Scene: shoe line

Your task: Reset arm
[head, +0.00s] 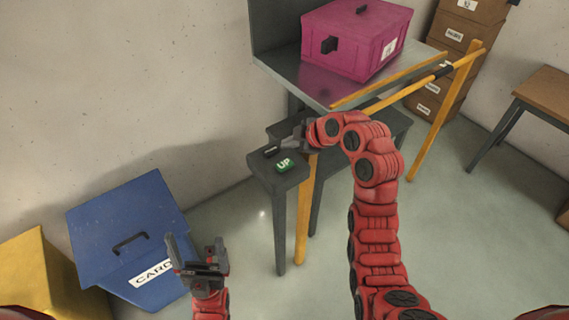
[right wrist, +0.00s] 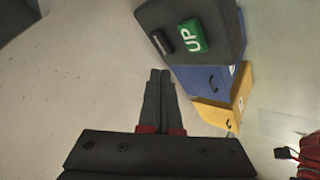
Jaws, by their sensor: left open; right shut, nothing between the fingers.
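My left gripper (head: 197,258) is open and empty at the lower left of the head view, in front of the blue bin. My right gripper (head: 284,146) reaches over the small dark grey stand, close to the green UP button (head: 285,165). In the right wrist view its fingers (right wrist: 160,75) are shut with nothing between them. The green UP button also shows in the right wrist view (right wrist: 192,37), to the right of the fingertips and apart from them. A small black switch (head: 270,151) sits beside the button.
A blue bin (head: 95,228) labelled CARD and a yellow bin (head: 28,270) stand at the left. A magenta box (head: 335,62) sits on a metal table behind yellow rails (head: 425,140). Cardboard boxes (head: 452,52) and a wooden table (head: 548,92) are at the right.

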